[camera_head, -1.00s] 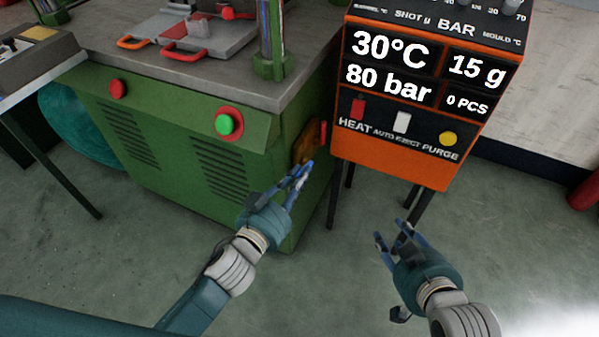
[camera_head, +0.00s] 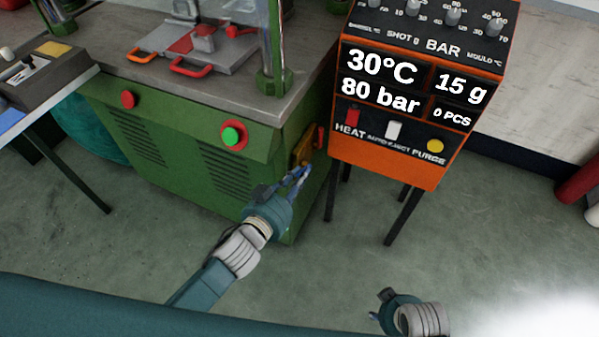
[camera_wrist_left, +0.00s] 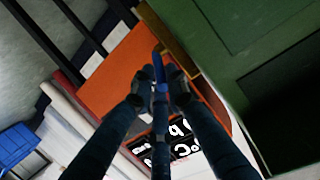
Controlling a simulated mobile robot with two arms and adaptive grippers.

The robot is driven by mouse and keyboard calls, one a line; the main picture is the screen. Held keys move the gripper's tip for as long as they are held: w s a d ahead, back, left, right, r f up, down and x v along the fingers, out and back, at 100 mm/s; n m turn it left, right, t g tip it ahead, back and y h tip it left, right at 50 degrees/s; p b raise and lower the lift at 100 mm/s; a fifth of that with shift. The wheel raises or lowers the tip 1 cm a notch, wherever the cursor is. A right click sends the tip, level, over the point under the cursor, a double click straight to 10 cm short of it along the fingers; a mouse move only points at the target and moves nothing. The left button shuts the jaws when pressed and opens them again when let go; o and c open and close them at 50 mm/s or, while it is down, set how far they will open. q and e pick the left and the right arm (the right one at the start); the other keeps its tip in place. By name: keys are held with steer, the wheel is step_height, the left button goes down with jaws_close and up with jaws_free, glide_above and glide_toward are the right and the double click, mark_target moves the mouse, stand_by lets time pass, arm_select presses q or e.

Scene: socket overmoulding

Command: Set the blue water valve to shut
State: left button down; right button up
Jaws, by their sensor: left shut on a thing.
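The blue water valve shows in the left wrist view as a narrow blue handle (camera_wrist_left: 158,72) between my fingertips. My left gripper (camera_head: 298,176) is at the right side of the green machine, just below a brass-coloured plate (camera_head: 302,148). It is shut on the blue handle; the fingers also show in the left wrist view (camera_wrist_left: 160,88). In the head view the fingers hide most of the handle, and the valve's body cannot be made out. My right gripper (camera_head: 381,306) is low in the head view, well away from the valve; its finger opening is unclear.
The green machine (camera_head: 190,150) stands left of the valve, with a red part (camera_head: 320,137) on its side. The orange control box (camera_head: 385,163) on black legs stands close on the right. Open floor lies in front.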

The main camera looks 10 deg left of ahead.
arm_select(q)
steer(key=shift+w+a+r, duration=0.15)
steer(key=shift+w+r, duration=0.1)
steer(key=shift+r, duration=0.15)
steer(key=c, duration=1.9)
jaws_free()
steer(key=shift+c, duration=0.2)
steer(key=shift+o, duration=0.7)
steer(key=shift+f, duration=0.25)
steer(key=shift+s, duration=0.15)
steer(key=v, duration=1.2)
